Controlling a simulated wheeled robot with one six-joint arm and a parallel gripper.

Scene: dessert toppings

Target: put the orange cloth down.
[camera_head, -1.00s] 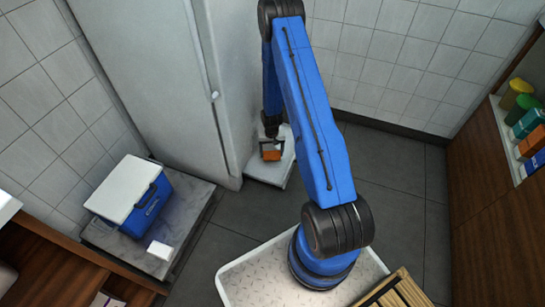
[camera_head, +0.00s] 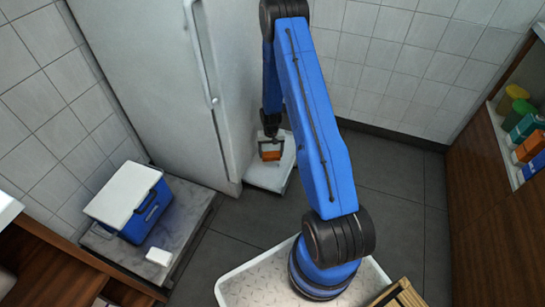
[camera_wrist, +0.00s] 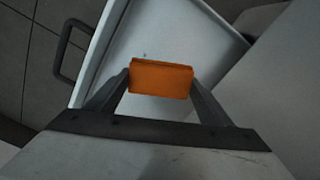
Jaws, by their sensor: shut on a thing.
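The orange cloth (camera_head: 270,154) is a small folded block at the end of my arm in the head view. In the wrist view the cloth (camera_wrist: 161,79) sits between the two fingers of my gripper (camera_wrist: 161,82), which is shut on it. Behind the cloth is a white tray-like surface with a raised rim (camera_head: 268,178), beside the fridge. It also shows in the wrist view (camera_wrist: 150,35). I cannot tell whether the cloth touches that surface.
A tall white fridge (camera_head: 150,80) stands close to the left of my gripper. A blue cooler with a white lid (camera_head: 140,205) and a small white block (camera_head: 158,257) rest on a grey slab at left. A wooden shelf with several coloured containers (camera_head: 522,125) is at right. Dark floor tiles (camera_head: 385,175) are clear.

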